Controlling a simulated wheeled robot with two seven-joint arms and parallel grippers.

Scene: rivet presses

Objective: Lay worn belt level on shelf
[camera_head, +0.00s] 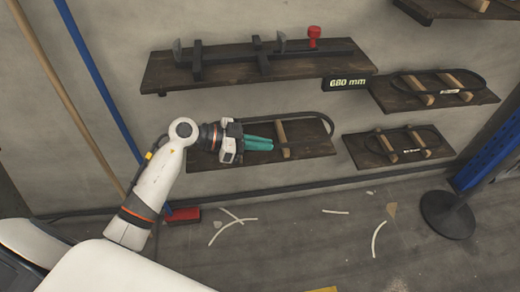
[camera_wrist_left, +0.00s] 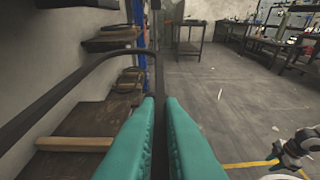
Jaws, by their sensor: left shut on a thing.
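The worn belt (camera_head: 322,117) is a dark loop at the lower middle wooden shelf (camera_head: 312,149). My left gripper (camera_head: 270,144), with teal fingers, reaches in from the left over this shelf. It is shut on one run of the belt. In the left wrist view the belt (camera_wrist_left: 62,84) curves round at its far end and its near run passes between the teal fingers (camera_wrist_left: 160,135). A pale wooden block (camera_head: 282,140) lies across the shelf; it also shows in the left wrist view (camera_wrist_left: 75,143). I cannot tell whether the belt touches the shelf or block.
Above is a long shelf (camera_head: 165,76) with a dark bar fixture, a red knob (camera_head: 314,35) and a "680 mm" sign (camera_head: 348,83). Two shelves at right hold belts on blocks (camera_head: 440,90) (camera_head: 405,146). A blue post (camera_head: 490,150) stands at right. Pale strips litter the floor.

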